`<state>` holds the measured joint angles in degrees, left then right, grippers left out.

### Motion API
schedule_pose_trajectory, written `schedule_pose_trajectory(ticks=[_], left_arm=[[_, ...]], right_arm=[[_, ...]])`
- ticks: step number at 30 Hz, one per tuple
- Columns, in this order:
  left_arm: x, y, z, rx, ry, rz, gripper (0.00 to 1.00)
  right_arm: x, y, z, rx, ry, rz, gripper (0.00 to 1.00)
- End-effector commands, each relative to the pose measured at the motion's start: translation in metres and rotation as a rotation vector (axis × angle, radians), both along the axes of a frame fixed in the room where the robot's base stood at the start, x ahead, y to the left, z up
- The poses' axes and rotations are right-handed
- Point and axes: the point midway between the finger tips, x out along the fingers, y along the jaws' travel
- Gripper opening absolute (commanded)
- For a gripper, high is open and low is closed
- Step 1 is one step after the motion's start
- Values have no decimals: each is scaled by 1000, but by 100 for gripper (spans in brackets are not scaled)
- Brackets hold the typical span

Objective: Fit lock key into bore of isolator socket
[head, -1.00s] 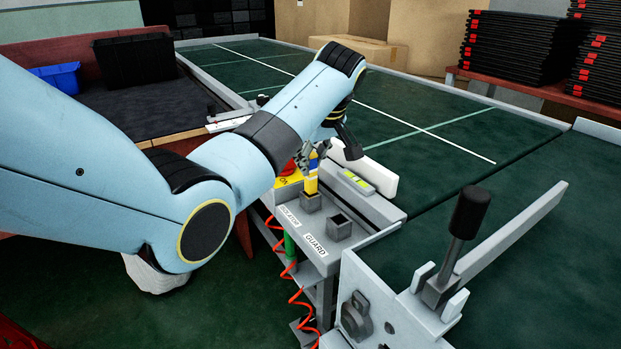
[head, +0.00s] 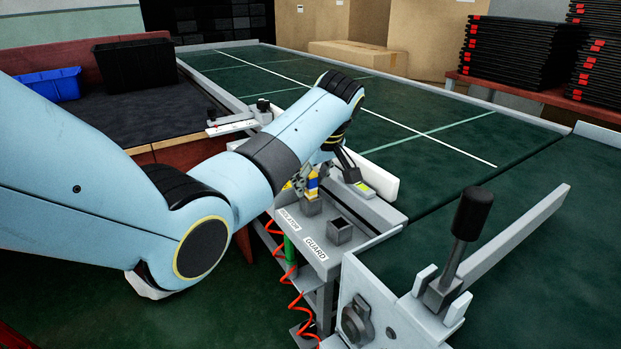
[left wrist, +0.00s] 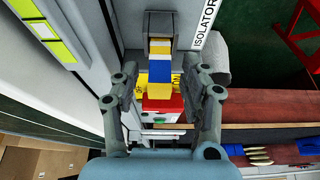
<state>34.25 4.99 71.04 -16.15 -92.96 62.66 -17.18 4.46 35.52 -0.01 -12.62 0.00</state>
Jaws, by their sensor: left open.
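My right gripper is not in view.
The guard socket (head: 339,231), an empty grey block, stands just beside. A white bar (head: 379,182) and a grey block with a yellow-green window lie close to the hand. A black-knobbed lever (head: 470,215) rises at right. The green conveyor (head: 420,120) is clear.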

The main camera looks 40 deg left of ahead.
Motion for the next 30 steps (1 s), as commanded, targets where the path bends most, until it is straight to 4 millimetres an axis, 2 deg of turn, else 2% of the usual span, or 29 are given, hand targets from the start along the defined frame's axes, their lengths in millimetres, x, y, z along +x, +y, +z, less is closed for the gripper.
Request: schedule_pose_trajectory(ticks=[5, 18, 23, 30], left_arm=[[-1, -3, 11, -1, -2, -1, 45], [-13, -36, 96, -2, -5, -1, 45], [-16, -41, 111, 0, -2, 0, 45], [-17, -43, 114, 0, 0, 0, 45]], right_arm=[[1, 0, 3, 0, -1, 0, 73], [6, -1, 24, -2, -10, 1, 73], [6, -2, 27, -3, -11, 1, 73], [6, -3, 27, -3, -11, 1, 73]])
